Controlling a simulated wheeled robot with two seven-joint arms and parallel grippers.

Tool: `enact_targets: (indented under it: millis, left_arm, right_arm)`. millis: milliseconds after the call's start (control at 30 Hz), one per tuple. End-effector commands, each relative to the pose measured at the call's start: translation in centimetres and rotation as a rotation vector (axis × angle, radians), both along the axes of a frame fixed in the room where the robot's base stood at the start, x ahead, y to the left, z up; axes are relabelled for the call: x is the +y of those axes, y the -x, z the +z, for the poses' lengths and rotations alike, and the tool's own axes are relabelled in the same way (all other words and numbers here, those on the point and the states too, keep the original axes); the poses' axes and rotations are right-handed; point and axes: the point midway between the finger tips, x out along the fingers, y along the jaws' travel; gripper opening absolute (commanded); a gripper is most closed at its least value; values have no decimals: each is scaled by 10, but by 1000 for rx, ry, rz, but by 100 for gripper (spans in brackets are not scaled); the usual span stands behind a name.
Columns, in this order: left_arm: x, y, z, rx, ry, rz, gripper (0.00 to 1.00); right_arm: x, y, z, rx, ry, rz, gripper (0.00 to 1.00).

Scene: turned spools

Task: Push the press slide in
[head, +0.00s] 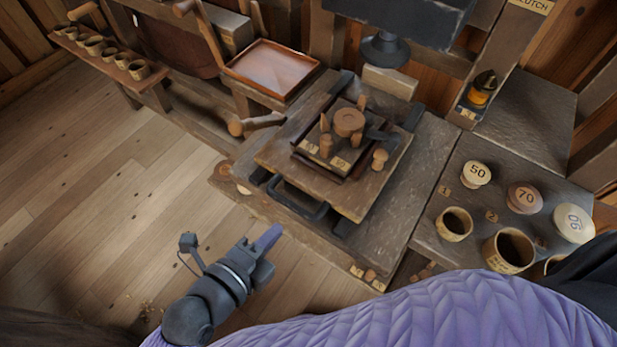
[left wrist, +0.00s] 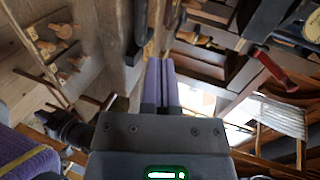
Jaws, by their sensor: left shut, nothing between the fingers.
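The press slide (head: 375,190) is a flat wooden board on the press bed (head: 425,190). A dark bar handle (head: 298,203) is on its near-left edge. A square block (head: 322,158) with upright pegs and a round wooden piece (head: 349,121) sits on the slide. My left gripper (head: 271,236) is shut and empty, below and left of the handle, apart from it. Its purple fingers (left wrist: 162,85) lie together in the left wrist view. My right gripper is not identifiable in either view.
The dark press head (head: 385,50) hangs behind the slide. A crank handle (head: 257,124) sticks out left of it. A shallow tray (head: 272,68) is at the back left.

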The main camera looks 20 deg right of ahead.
Motion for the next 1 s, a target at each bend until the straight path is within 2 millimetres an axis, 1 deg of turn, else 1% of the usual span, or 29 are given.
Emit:
enact_targets:
  millis: [33, 167, 300, 500, 700, 1000]
  left_arm:
    - [-3, -1, 2, -8, 1, -6, 0]
    - [-17, -12, -7, -10, 3, -4, 0]
    - [-39, -30, -17, -9, 2, -4, 0]
    - [-64, -50, -27, -7, 0, -2, 0]
    - [-75, -58, -31, -6, -3, -2, 0]
    - [-75, -59, -31, -7, -2, -2, 0]
  right_arm:
    - [0, 0, 0, -1, 0, 0, 0]
    - [0, 0, -6, 0, -1, 0, 0]
    - [0, 1, -12, 2, -1, 0, 0]
    - [0, 1, -19, 4, 0, 0, 0]
    - [0, 2, -20, 4, 0, -1, 0]
    - [0, 1, -20, 4, 1, -1, 0]
